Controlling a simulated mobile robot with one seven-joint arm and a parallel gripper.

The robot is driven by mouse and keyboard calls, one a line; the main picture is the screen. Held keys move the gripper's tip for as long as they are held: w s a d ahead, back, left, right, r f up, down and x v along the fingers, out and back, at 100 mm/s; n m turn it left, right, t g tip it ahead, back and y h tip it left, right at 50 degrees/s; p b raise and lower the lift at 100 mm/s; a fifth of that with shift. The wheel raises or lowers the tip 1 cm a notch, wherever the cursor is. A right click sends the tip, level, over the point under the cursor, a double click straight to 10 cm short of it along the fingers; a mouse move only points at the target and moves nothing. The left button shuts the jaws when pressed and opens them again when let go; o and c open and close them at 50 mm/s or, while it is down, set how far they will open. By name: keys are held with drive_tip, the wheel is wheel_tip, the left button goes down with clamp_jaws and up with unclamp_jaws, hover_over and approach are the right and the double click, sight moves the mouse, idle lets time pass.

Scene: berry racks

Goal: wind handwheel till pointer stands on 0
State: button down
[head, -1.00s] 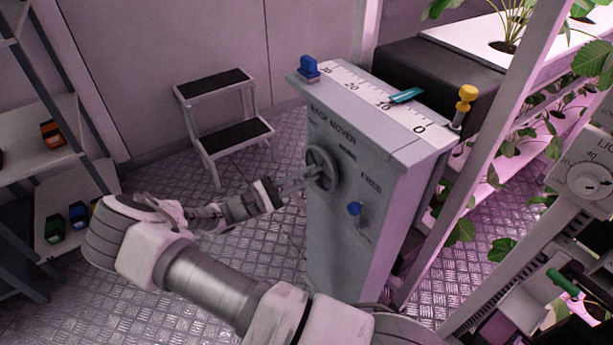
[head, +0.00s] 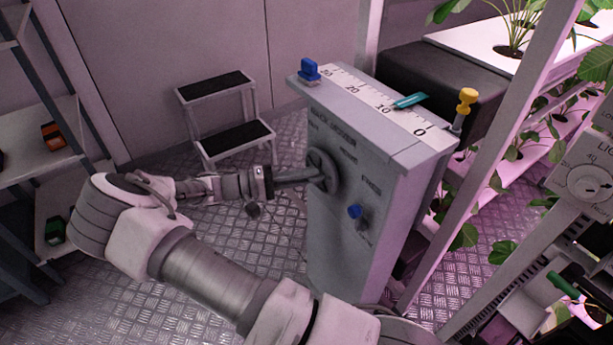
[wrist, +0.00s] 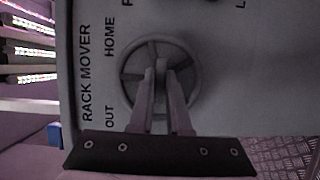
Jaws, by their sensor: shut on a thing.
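The grey handwheel (head: 330,172) is on the front of the rack mover cabinet (head: 345,235). It also shows in the wrist view (wrist: 190,95), upright and face-on. My gripper (head: 318,175) reaches it from the left. In the wrist view its two fingers (wrist: 160,70) come together at the wheel's middle, shut on it; the exact contact is partly hidden by the fingers. The teal pointer (head: 410,100) lies across the white scale (head: 370,92) on the cabinet top. Its tip is close to the 10 mark, short of the 0.
A blue knob (head: 355,211) is below right of the wheel. A blue block (head: 309,69) and a yellow-topped post (head: 466,100) stand at the cabinet's top ends. A step stool (head: 225,118) is behind my arm. Shelves (head: 45,158) are at left, plant racks at right.

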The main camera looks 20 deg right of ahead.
drive_tip(key=m+y, duration=0.1)
drive_tip(key=m, duration=0.1)
drive_tip(key=m+t+y, duration=0.1)
drive_tip(key=m, duration=0.2)
drive_tip(key=shift+t, duration=0.3)
idle(0.4)
drive_tip(key=shift+r, duration=0.1)
drive_tip(key=c, duration=0.9)
unclamp_jaws()
drive_tip(key=p+v, duration=0.2)
drive_tip(key=v, duration=1.5)
drive_tip(key=shift+a+p, duration=0.25)
drive_tip(key=shift+p, duration=0.15)
